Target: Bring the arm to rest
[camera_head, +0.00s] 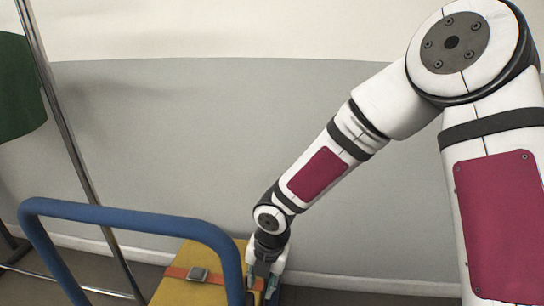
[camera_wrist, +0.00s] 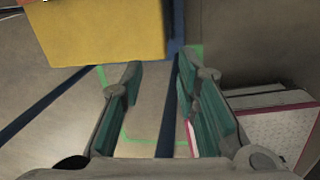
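My gripper (camera_head: 264,280) hangs low at the end of my extended arm, in the bottom middle of the head view. It is at the right edge of a yellow case.
The yellow case (camera_head: 186,290) has an orange strap and stands behind a blue tubular handle (camera_head: 130,211). A metal rack (camera_head: 66,137) with a green cloth (camera_head: 18,90) is at left. The wrist view shows green floor lines (camera_wrist: 140,141) and a white, red-edged box (camera_wrist: 270,128).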

